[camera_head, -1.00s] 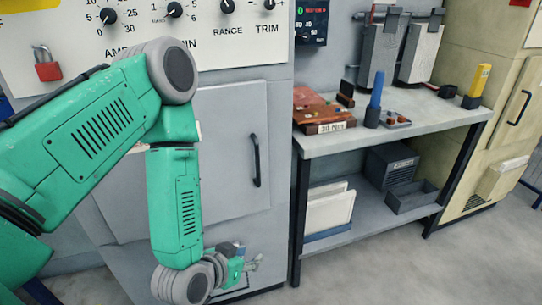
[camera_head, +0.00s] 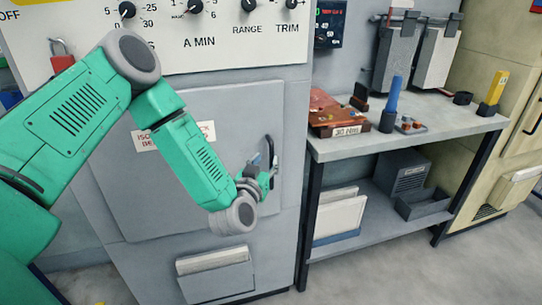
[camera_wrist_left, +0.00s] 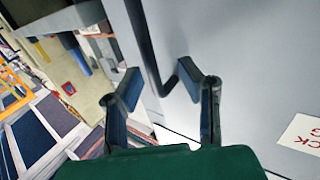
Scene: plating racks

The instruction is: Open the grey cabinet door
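The grey cabinet door (camera_head: 205,105) is a flat panel that looks closed in the head view, with a dark vertical bar handle (camera_head: 270,150) near its right edge. My left gripper (camera_head: 268,172) is at the lower part of this handle, partly covering it. In the left wrist view my left gripper (camera_wrist_left: 165,85) has its two fingers spread apart. The handle (camera_wrist_left: 152,55) runs down between the fingers there, with its bent end near the right finger. I cannot tell whether a finger touches it. My right gripper is not in view.
A grey workbench (camera_head: 400,137) stands right of the cabinet, with a red-brown box (camera_head: 337,115) and a blue-handled tool (camera_head: 391,100) on it. A control panel with knobs (camera_head: 194,7) is above the door.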

